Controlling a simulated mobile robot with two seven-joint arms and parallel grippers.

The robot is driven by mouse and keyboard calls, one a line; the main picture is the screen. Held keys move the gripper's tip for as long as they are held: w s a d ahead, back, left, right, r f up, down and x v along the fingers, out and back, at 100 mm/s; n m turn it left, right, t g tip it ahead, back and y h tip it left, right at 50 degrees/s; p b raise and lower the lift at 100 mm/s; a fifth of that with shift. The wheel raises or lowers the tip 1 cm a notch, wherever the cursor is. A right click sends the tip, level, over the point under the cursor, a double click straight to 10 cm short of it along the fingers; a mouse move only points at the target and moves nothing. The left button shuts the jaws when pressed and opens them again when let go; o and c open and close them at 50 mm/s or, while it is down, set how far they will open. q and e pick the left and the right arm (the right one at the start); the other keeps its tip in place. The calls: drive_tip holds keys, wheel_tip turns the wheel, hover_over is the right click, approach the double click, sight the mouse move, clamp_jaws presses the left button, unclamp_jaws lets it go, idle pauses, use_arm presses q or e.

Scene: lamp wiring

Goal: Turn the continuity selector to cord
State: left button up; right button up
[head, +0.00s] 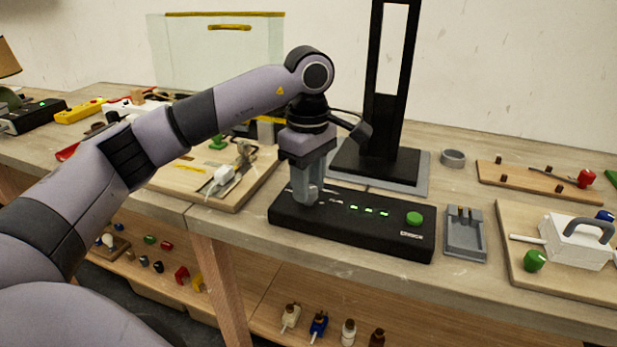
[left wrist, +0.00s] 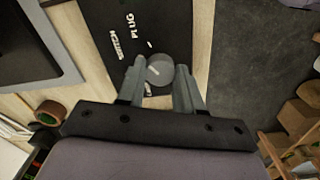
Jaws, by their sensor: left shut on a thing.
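The continuity tester, a long black box (head: 350,228), lies at the front edge of the bench in the head view. It has several small green lights and a round green button (head: 414,218) at its right end. My left gripper (head: 308,198) points down onto its left end. In the left wrist view, the grey round selector knob (left wrist: 160,70) sits between the two fingers, and my left gripper (left wrist: 159,76) is shut on it. The knob bears a light pointer mark. The labels SWITCH and PLUG show beyond it; another label by the fingers is mostly hidden. My right gripper is out of view.
A black upright frame (head: 387,160) stands behind the tester. A grey tray (head: 465,247) sits just right of it, then a board with a white box (head: 575,243). A wooden board with small parts (head: 195,182) lies to the left. A lower shelf holds bulbs and fittings.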

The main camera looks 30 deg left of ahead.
use_arm(q)
drive_tip(key=n, duration=0.2)
drive_tip(key=shift+r+n+p, duration=0.1)
drive_tip(key=shift+n+p, duration=0.25)
drive_tip(key=shift+n, duration=0.05)
drive_tip(key=n+p, duration=0.1)
drive_tip(key=n, duration=0.4)
drive_tip(key=shift+n, duration=0.3)
drive_tip(key=n+p, duration=0.1)
drive_tip(key=n, duration=0.2)
drive_tip(key=shift+n, duration=1.6)
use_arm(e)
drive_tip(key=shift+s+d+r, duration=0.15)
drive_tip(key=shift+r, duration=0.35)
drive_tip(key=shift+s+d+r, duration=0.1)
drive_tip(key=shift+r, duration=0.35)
use_arm(q)
drive_tip(key=o, duration=1)
drive_tip(key=shift+o, duration=0.2)
drive_tip(key=shift+r, duration=3.55)
